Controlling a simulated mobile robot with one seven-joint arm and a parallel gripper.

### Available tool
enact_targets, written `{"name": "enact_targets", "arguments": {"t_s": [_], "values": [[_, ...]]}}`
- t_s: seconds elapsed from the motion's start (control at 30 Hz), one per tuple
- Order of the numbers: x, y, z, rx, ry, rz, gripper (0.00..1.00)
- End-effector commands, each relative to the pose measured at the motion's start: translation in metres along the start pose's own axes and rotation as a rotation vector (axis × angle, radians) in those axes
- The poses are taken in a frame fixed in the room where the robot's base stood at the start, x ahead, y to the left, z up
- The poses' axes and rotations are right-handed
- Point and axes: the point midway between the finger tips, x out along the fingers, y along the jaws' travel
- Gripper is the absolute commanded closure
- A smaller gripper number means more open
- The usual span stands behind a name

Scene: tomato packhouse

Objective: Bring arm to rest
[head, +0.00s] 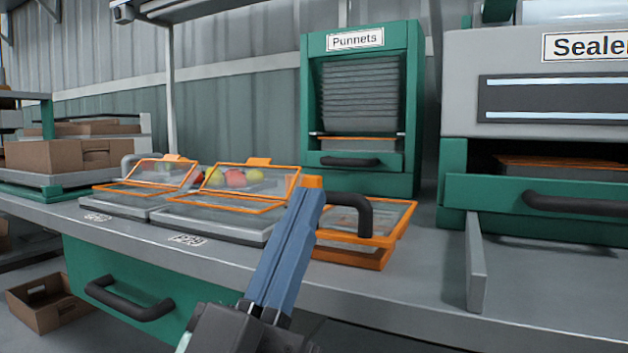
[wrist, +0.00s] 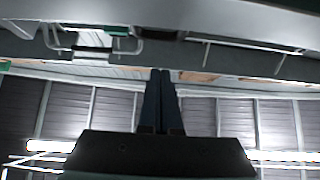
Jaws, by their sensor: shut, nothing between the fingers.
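My gripper (head: 306,194) rises from the bottom middle of the head view, its blue fingers together and pointing up over the bench. Nothing is held between them. In the wrist view the two dark fingers (wrist: 160,74) meet in the middle and are empty. The fingers overlap the front of the orange-framed trays in the head view; I cannot tell whether they touch anything.
Orange-framed clear-lidded trays (head: 250,207) stand on the grey bench (head: 400,297), one holding red and yellow produce. The green Punnets dispenser (head: 312,110) stands behind. The Sealer (head: 460,80) is at right. A green drawer (head: 200,300) and a cardboard box (head: 45,312) are below.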

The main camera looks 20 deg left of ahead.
Motion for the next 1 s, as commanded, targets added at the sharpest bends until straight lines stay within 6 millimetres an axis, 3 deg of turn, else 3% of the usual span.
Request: {"name": "enact_targets", "arguments": {"t_s": [0.03,0.2,0.53,0.67,1.0], "values": [[-0.014,-0.001,0.004,0.000,-0.002,-0.003,1.00],[-0.037,-0.001,0.005,0.001,0.000,-0.002,1.00],[-0.043,0.001,0.002,0.002,0.003,0.002,1.00],[-0.018,0.017,-0.014,0.010,-0.005,0.025,1.00],[0.101,0.100,-0.105,0.046,-0.021,0.076,1.00]]}}
